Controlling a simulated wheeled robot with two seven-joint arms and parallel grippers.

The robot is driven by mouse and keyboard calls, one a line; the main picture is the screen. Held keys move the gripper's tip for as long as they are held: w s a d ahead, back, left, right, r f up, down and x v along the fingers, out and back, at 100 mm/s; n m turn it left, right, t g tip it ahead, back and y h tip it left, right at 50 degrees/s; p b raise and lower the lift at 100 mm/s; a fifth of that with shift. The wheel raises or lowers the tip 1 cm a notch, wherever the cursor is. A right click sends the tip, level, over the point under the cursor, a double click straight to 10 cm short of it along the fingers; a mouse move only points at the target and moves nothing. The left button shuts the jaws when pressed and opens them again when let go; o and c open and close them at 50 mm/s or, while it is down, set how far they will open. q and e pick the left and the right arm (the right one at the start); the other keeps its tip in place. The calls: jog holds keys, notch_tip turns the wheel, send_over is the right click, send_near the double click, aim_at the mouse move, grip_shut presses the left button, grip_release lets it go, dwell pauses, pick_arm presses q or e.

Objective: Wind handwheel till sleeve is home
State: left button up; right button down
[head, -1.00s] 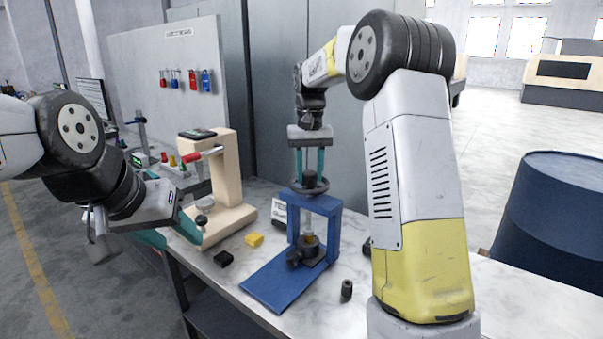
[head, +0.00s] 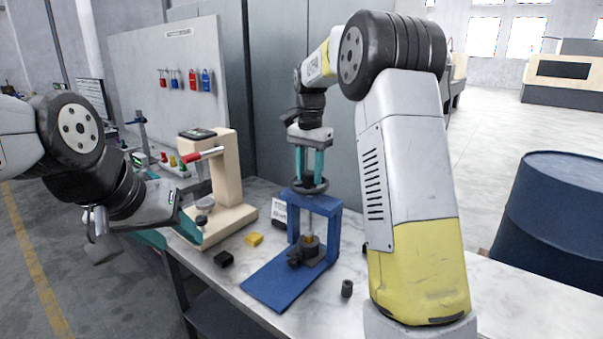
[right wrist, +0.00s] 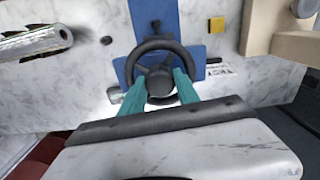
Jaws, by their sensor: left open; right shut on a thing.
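A blue press frame (head: 335,228) stands on the marble-topped table, with a black handwheel (head: 318,188) on its top beam. My right gripper (head: 309,174) comes down from above, its teal fingers shut on the handwheel. In the right wrist view the fingers (right wrist: 160,97) reach the handwheel (right wrist: 137,58) at its near side and hub. Under the beam a spindle runs down to a brass-toned sleeve (head: 309,240) at a dark fixture (head: 303,255); whether the sleeve is fully seated cannot be told. My left gripper (head: 172,238) is open and empty at the table's left edge.
A beige-framed press with a red-handled lever (head: 238,175) stands left of the blue frame. A yellow block (head: 254,239), a black block (head: 223,258) and a small dark cylinder (head: 347,288) lie nearby. A blue barrel (head: 555,220) stands at the right.

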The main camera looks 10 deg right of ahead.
aim_at(309, 172)
jog(key=shift+w+r, duration=0.1)
dwell(0.4)
jog(key=c, duration=1.2)
grip_release()
jog(key=shift+o, duration=0.2)
notch_tip(309, 172, up, 8)
jog(key=shift+f, duration=0.1)
